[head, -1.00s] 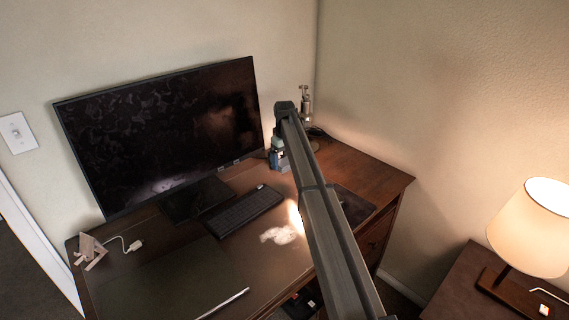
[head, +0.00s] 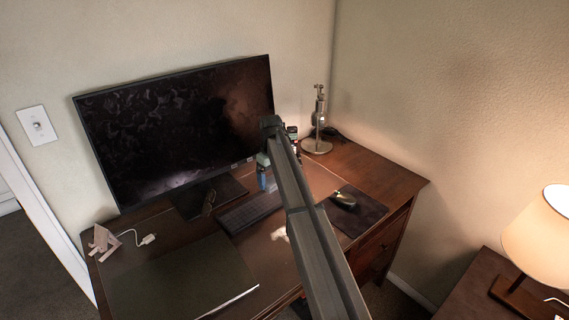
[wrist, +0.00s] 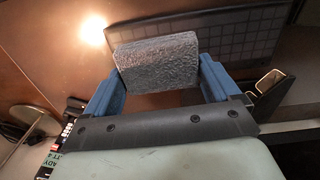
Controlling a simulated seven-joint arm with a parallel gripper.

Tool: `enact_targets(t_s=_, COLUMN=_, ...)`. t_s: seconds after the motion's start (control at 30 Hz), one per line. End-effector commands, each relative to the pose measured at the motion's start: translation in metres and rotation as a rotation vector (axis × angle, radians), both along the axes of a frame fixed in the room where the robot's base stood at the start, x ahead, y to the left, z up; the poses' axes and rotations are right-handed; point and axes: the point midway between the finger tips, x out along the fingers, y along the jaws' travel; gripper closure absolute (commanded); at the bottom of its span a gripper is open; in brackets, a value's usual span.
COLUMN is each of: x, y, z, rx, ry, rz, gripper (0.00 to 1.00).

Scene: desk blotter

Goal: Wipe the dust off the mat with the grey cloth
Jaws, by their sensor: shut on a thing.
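My gripper (wrist: 157,66) is shut on the grey cloth (wrist: 155,60), a textured block-like pad between its blue fingers in the wrist view. In the head view my gripper (head: 262,178) is at the right end of the keyboard, in front of the monitor; the cloth cannot be made out there. The brown mat (head: 322,180) lies on the desk, partly hidden by my arm. Whether the cloth touches the mat I cannot tell.
The keyboard (head: 249,212) and monitor (head: 175,130) stand close to my gripper. A dark closed laptop (head: 175,280) lies front left. A mouse (head: 343,199) on a dark pad is right of my arm. A metal lamp-like stand (head: 318,125) is behind.

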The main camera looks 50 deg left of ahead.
Motion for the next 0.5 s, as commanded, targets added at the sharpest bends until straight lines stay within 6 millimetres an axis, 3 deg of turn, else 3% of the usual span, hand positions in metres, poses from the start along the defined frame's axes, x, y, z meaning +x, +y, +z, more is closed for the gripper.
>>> enact_targets(t_s=0.03, x=-0.021, y=-0.024, z=-0.002, rx=0.000, ry=0.000, rz=0.008, gripper=0.35)
enact_targets(t_s=0.2, x=-0.064, y=-0.075, z=-0.007, rx=0.001, ry=0.000, rz=0.015, gripper=0.35)
enact_targets(t_s=0.4, x=-0.093, y=-0.131, z=-0.013, rx=0.000, ry=0.000, rz=-0.011, gripper=0.35)
enact_targets(t_s=0.5, x=-0.101, y=-0.149, z=-0.015, rx=-0.001, ry=0.001, rz=-0.028, gripper=0.35)
